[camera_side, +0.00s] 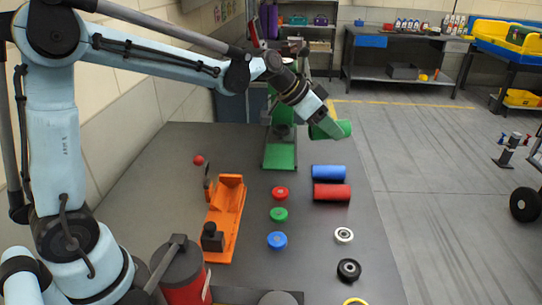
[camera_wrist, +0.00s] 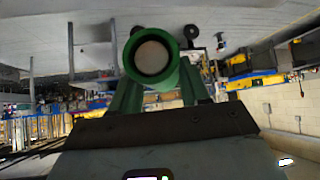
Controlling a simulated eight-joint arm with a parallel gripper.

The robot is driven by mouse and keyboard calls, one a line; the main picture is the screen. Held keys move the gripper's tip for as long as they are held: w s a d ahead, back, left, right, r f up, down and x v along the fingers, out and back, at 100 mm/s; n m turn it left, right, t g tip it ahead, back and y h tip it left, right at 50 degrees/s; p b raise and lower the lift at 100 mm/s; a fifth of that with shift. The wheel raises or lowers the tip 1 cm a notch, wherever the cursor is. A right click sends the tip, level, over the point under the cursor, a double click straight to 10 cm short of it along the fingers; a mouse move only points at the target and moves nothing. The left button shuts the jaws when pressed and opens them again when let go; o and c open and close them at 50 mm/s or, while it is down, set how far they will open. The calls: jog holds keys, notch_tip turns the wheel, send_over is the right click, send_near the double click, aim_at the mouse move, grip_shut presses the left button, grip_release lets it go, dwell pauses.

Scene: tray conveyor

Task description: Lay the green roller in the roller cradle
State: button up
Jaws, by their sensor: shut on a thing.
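My gripper (camera_side: 328,126) is shut on the green roller (camera_side: 345,128) and holds it in the air above the far right part of the table, lying roughly level. In the wrist view the green roller (camera_wrist: 135,55) shows end-on as a green ring with a pale middle, between the gripper's fingers (camera_wrist: 155,88). An orange fixture (camera_side: 228,206) with an upright end plate stands left of the middle of the table; it may be the roller cradle, but I cannot tell for sure. My gripper is up and to the right of it, well apart.
A green stand (camera_side: 281,157) is at the back of the table (camera_side: 315,250). A blue roller (camera_side: 328,172) and a red roller (camera_side: 331,192) lie near the right edge. Several small wheels lie in front. A red ball (camera_side: 198,160) is at left.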

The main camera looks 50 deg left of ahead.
jog(key=w+d+f+m+g+h, duration=0.1)
jog(key=w+f+m+h, duration=0.1)
jog(key=w+f, duration=0.4)
jog(key=shift+w+d+m, duration=0.15)
jog(key=shift+w+m, duration=0.35)
jog(key=shift+w, duration=0.1)
jog(key=w+a+f, duration=0.1)
jog(key=a+f, duration=0.1)
jog(key=a, duration=0.1)
jog(key=w+a+f, duration=0.2)
jog(key=a, duration=0.2)
jog(key=w+a+f, duration=0.2)
jog(key=a, duration=0.1)
jog(key=shift+a+f, duration=0.2)
jog(key=shift+f, duration=2.05)
jog(key=shift+f, duration=0.15)
jog(key=o, duration=1.2)
